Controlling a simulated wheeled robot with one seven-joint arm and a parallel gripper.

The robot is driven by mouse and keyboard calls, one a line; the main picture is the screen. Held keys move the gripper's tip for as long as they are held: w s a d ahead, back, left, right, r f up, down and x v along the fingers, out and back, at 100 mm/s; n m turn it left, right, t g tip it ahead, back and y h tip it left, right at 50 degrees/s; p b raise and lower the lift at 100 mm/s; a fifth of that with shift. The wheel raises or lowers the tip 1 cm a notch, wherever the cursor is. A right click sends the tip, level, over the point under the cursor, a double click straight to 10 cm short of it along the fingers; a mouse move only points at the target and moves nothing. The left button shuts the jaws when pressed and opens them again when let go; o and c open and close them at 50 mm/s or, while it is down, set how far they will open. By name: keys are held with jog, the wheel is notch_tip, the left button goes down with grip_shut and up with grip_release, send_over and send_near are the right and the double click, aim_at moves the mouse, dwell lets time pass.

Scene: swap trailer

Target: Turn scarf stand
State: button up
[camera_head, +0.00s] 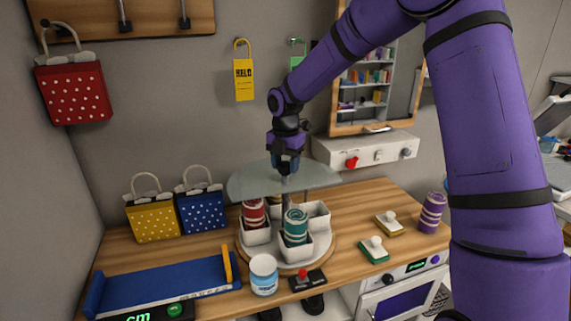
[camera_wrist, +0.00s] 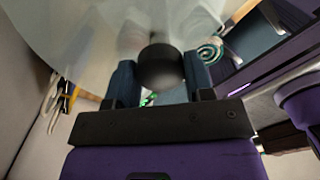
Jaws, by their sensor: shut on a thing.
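A red striped rolled scarf (camera_head: 253,213) sits in the left bin and a teal striped scarf (camera_head: 295,224) in the front bin. My gripper (camera_head: 287,167) points down at the disc's centre. In the wrist view its two blue fingers are shut on a dark round knob (camera_wrist: 160,66). The bins at the back are partly hidden.
A white jar (camera_head: 264,274) and a small red-knobbed box (camera_head: 307,280) stand close in front of the stand. Yellow (camera_head: 152,217) and blue (camera_head: 201,208) bags stand at left. A blue tray (camera_head: 165,284) lies front left. Brushes (camera_head: 374,250) and a purple roll (camera_head: 432,212) are at right.

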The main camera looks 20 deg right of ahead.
jog(key=shift+r, duration=0.1)
dwell(0.3)
jog(key=o, duration=1.3)
notch_tip(320, 180, up, 11)
jog(key=s+d+r+m+t+h, duration=0.1)
jog(key=s+r+m, duration=0.6)
jog(key=s, duration=0.4)
jog(key=s+d+m+t, duration=0.2)
jog(key=s+d+m, duration=0.1)
jog(key=s+m, duration=0.7)
jog(key=s+d+m+t+y, duration=0.1)
jog(key=s+d+m+t, duration=0.1)
jog(key=s+m, duration=0.7)
jog(key=s+d, duration=0.1)
jog(key=s, duration=0.6)
jog(key=shift+s+m, duration=0.3)
jog(key=shift+m, duration=0.1)
